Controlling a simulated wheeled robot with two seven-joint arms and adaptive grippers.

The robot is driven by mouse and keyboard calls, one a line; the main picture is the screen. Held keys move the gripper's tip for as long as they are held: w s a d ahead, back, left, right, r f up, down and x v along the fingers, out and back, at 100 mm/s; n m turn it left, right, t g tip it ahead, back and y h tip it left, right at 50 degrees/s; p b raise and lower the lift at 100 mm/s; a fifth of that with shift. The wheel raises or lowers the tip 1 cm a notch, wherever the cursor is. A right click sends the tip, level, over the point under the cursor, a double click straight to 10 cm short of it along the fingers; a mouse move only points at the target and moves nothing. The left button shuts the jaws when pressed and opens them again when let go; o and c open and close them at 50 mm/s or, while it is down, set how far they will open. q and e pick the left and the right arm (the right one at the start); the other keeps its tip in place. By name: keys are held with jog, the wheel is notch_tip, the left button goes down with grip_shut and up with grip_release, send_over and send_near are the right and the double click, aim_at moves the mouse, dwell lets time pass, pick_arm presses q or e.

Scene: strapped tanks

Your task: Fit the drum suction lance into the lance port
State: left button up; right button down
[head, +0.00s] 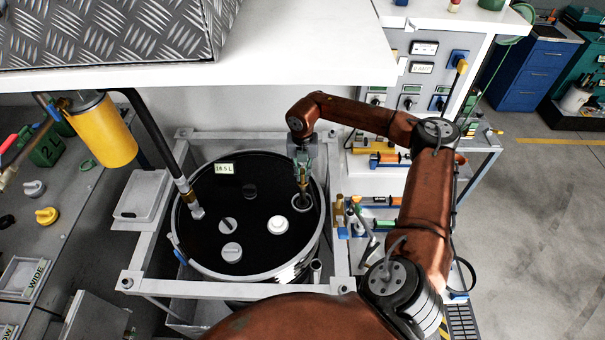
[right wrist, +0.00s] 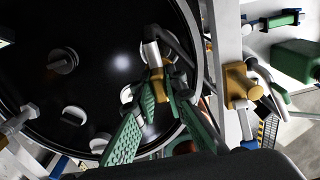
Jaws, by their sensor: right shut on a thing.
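My right gripper (head: 303,176) is above the right side of the black drum top (head: 255,238), pointing down. It is shut on a brass-coloured fitting, which I take to be the suction lance (head: 304,188). The lance's lower end is over or in a pale ring, the lance port (head: 302,203), near the drum's right rim; I cannot tell how deep it sits. In the right wrist view, the green fingers (right wrist: 157,92) clasp the brass body, with a silver cylinder (right wrist: 151,53) and a dark hose-like part beside it. My left gripper is out of view.
Grey caps (head: 231,251), a white cap (head: 277,225) and a dark cap are on the drum top. Another hose fitting (head: 186,188) stands at its left. A pale frame (head: 240,289) surrounds the drum. A white shelf (head: 300,55) overhangs behind. Coloured parts stand on the right.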

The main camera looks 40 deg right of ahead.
aim_at(303, 193)
jog(key=shift+f+b, duration=3.15)
jog(key=shift+f, duration=2.65)
jog(key=c, duration=2.4)
grip_release()
jog(key=o, duration=0.5)
notch_tip(303, 193, up, 12)
